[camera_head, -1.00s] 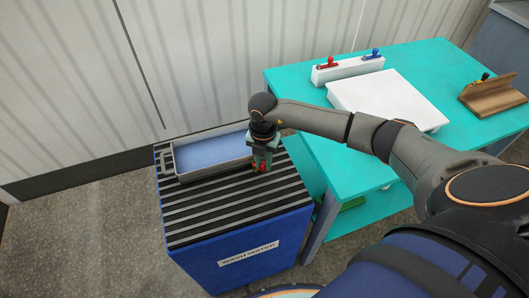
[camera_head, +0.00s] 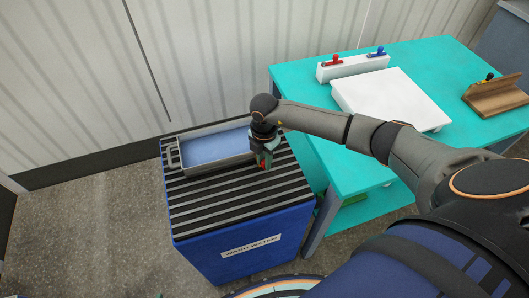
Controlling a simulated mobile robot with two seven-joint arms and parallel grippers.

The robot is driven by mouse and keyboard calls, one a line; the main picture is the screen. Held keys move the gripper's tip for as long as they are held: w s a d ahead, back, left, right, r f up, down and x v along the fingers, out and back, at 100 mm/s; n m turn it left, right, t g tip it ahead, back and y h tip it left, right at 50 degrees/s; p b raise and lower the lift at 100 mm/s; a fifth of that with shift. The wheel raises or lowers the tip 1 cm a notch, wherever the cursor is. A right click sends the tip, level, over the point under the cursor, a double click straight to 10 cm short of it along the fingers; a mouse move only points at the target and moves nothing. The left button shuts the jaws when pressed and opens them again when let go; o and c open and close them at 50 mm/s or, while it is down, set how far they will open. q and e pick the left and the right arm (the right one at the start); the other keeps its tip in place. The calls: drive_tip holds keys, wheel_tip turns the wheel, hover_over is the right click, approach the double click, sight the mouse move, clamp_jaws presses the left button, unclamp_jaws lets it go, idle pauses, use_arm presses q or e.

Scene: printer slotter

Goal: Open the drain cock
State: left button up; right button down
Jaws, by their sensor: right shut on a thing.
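My right gripper (camera_head: 265,165) points down at the right end of the shallow grey tray (camera_head: 196,171). It is shut on a small red part, which I take to be the handle of the drain cock (camera_head: 265,160). Only a bit of red shows between the fingers, so the handle's exact angle and the cock's body are hidden. The tray holds bluish water and sits on the black slatted top of a blue bin labelled "WASH WATER" (camera_head: 250,246). My left gripper is not in view.
A teal table (camera_head: 300,95) stands to the right of the bin. It carries a white box with a red and a blue fitting (camera_head: 352,66), a white slab (camera_head: 392,98) and a brown wooden holder (camera_head: 497,96). The front slats of the bin are bare.

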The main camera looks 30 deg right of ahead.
drive_tip(key=c, duration=0.7)
unclamp_jaws()
drive_tip(key=shift+c, duration=0.2)
wheel_tip(320, 180, up, 13)
drive_tip(key=shift+f+b, duration=0.2)
drive_tip(key=shift+b, duration=0.15)
